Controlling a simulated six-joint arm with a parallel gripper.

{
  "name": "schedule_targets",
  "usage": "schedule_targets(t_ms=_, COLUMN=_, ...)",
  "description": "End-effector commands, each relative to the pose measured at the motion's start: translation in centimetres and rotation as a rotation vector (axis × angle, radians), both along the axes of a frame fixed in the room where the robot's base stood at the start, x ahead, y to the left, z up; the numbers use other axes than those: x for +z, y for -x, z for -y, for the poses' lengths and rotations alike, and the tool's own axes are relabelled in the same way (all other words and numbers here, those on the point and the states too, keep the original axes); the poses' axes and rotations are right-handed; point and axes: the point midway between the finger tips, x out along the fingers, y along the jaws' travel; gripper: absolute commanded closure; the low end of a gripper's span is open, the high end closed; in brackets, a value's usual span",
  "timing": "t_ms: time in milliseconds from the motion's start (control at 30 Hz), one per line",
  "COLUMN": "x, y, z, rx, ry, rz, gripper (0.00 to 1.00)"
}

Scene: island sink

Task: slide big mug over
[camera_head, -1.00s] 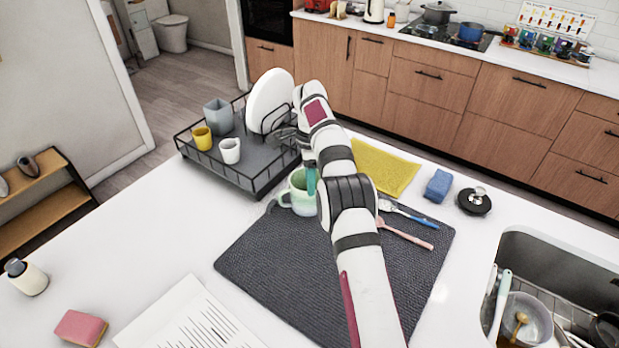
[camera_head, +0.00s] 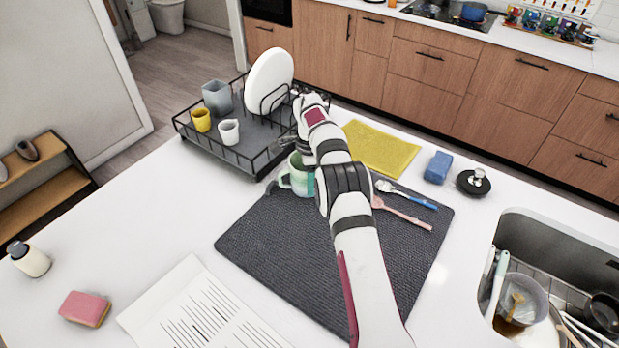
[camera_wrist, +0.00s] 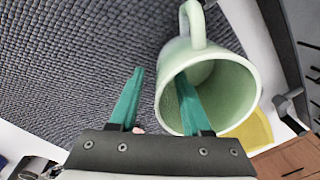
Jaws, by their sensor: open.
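The big pale green mug (camera_head: 300,183) stands at the far left corner of the dark mat (camera_head: 300,270), partly hidden by my arm in the head view. In the wrist view the mug (camera_wrist: 240,85) shows its open mouth, with its handle at the top. My gripper (camera_wrist: 158,72) is open. Its right teal finger overlaps the mug's mouth and appears to be inside the rim. The left finger is outside, over the mat, so the mug's wall appears to lie between them. I cannot tell whether either finger touches it. In the head view the fingers are mostly hidden.
A black dish rack (camera_head: 250,160) with a plate (camera_head: 268,82), yellow cup (camera_head: 201,120), white cup (camera_head: 229,132) and grey cup (camera_head: 217,98) stands just behind left. A yellow cloth (camera_head: 385,148) and cutlery (camera_head: 405,213) lie right. The mat's left part is clear.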

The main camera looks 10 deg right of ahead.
Motion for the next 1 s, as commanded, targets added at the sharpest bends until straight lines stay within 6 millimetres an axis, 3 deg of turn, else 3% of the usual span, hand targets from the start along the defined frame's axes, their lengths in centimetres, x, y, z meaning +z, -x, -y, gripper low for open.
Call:
schedule_targets(t_ms=33, x=0.02, y=-0.01, z=0.00, rx=0.000, ry=0.000, rz=0.000, gripper=0.55)
schedule_targets(t_ms=300, x=0.04, y=-0.01, z=0.00, rx=0.000, ry=0.000, rz=0.000, gripper=1.00)
schedule_targets(t_ms=1000, x=0.07, y=-0.02, z=0.00, rx=0.000, ry=0.000, rz=0.001, gripper=1.00)
